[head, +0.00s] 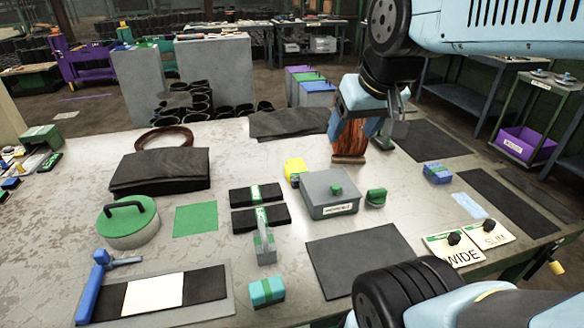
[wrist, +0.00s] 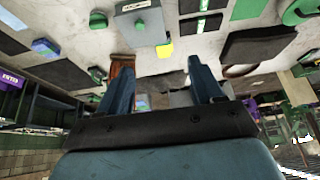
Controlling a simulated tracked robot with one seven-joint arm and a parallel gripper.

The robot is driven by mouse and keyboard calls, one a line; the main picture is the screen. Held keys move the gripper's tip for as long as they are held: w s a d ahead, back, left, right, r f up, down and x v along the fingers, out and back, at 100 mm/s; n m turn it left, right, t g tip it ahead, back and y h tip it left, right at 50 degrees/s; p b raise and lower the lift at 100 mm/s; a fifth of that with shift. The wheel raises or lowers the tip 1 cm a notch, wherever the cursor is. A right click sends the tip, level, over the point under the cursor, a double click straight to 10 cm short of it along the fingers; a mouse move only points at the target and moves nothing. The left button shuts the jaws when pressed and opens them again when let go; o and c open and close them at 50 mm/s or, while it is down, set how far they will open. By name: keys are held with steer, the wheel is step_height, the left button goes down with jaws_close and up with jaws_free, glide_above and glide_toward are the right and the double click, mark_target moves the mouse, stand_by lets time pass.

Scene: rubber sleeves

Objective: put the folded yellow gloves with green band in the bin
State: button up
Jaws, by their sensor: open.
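A small yellow bundle (head: 294,167), which looks like the folded yellow gloves, lies on the table behind the left corner of a grey lidded box. In the wrist view the yellow bundle (wrist: 165,49) shows beyond my fingertips, with a little green on it. My gripper (head: 360,128) is open and above the far part of the table, right of and behind the yellow bundle and apart from it. In the wrist view nothing shows between the fingers of my gripper (wrist: 157,68). Purple, green and blue bins (head: 302,84) stand behind the table; which bin is meant I cannot tell.
The grey box (head: 330,193) has a green knob. A brown bristly object (head: 350,145) stands right by my gripper. Black banded bundles (head: 257,194) lie left of the box. A purple bin (head: 525,145) sits on a right-hand cart. The dark front mat (head: 362,258) is bare.

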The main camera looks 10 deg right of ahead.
steer(key=o, duration=0.6)
steer(key=w+f+y, duration=0.1)
steer(key=w+f, duration=0.1)
steer(key=w, duration=0.6)
steer(key=shift+a, duration=0.4)
steer(key=g+h, duration=0.1)
glide_above(298, 169)
steer(key=s, duration=0.2)
steer(key=f, duration=2.6)
steer(key=shift+d+f, duration=0.2)
steer(key=shift+f, duration=0.2)
steer(key=shift+s+a+x, duration=0.1)
steer(key=shift+a+x, duration=0.05)
steer(key=shift+x, duration=1.25)
steer(key=shift+s+a+x, duration=0.1)
steer(key=shift+x, duration=1.35)
